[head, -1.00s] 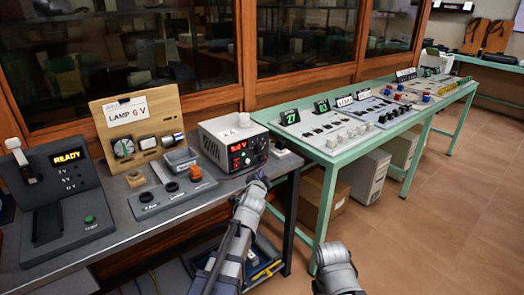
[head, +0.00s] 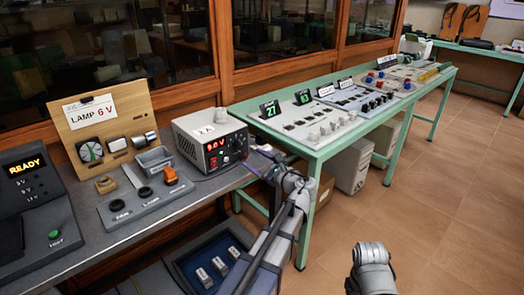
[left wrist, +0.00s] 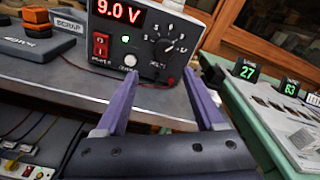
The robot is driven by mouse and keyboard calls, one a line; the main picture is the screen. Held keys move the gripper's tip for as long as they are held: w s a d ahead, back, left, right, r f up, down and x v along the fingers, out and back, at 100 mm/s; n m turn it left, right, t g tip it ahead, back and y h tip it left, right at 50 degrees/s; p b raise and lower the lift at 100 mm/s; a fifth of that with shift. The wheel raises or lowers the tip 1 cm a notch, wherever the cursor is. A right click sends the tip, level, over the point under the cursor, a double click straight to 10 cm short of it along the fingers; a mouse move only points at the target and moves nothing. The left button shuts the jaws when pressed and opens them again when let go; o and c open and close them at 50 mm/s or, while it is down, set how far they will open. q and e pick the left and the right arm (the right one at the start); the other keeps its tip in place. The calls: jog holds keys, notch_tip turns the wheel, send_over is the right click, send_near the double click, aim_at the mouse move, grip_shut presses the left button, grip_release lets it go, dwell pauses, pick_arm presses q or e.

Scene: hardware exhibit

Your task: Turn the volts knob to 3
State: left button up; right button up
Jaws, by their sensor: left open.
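The power supply (head: 200,135) is a grey box with a black front, and its red display reads 9.0 V in the left wrist view (left wrist: 119,11). Its volts knob (left wrist: 164,45) is black with a pale pointer and sits among white scale marks on the right of the front. The pointer appears to aim toward the right side of the scale; the exact mark is hard to read. My left gripper (left wrist: 161,76) is open and empty, its purple fingers facing the supply below and in front of the knob. It also shows in the head view (head: 257,158).
A red switch (left wrist: 101,44) and a white button are left of the knob. A control block (head: 145,200) with an orange switch stands left of the supply, and the lamp board (head: 105,120) behind it. A green table (head: 318,152) with panels stands right. Red leads hang nearby.

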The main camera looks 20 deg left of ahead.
aim_at(241, 147)
pick_arm(q)
jog(key=shift+y, duration=0.4)
jog(key=shift+w+r+x, duration=0.1)
jog(key=shift+r+x, duration=0.05)
jog(key=shift+x, duration=1.15)
jog(key=shift+w+r+x, duration=0.1)
jog(key=shift+r+x, duration=0.05)
jog(key=shift+x, duration=1.1)
jog(key=shift+r+x, duration=0.15)
jog(key=shift+x, duration=1.15)
jog(key=shift+d, duration=0.1)
grip_shut()
